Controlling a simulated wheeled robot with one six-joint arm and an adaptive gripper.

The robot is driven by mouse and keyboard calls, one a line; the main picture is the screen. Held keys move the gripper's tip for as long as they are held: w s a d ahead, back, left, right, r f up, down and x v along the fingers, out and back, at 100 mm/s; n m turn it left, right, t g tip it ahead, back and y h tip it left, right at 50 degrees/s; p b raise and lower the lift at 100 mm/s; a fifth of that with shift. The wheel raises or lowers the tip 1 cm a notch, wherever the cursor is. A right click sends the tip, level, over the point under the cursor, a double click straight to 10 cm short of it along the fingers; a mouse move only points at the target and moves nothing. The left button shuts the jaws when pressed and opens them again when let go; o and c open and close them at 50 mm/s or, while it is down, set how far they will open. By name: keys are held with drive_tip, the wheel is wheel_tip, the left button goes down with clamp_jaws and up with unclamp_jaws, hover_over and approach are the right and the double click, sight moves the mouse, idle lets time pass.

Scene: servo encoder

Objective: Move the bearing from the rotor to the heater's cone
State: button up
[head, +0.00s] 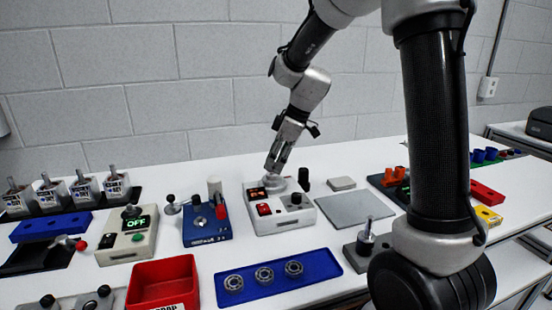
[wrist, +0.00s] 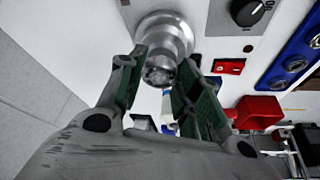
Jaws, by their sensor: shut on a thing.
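The heater (head: 282,212) is a white box with a red-lit display, a red switch and a black knob, mid-table in the head view. My gripper (head: 272,170) points down over its back left part. In the wrist view my gripper (wrist: 164,62) has its fingers shut around a shiny metal part at the cone (wrist: 162,24). The bearing appears to be in this grip, but I cannot separate its outline from the cone's steps. What looks like the rotor (head: 366,243) stands upright on a grey block at the right front.
A blue tray (head: 255,299) with three bearings lies in front of the heater. A red bin (head: 163,284) stands front left. A blue box (head: 206,226) is left of the heater.

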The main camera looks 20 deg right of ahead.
drive_tip(key=shift+f, duration=0.15)
drive_tip(key=shift+f, duration=0.5)
drive_tip(key=o, duration=1.4)
drive_tip(key=shift+o, duration=0.2)
drive_tip(key=shift+r, duration=0.1)
drive_tip(key=shift+r, duration=2.85)
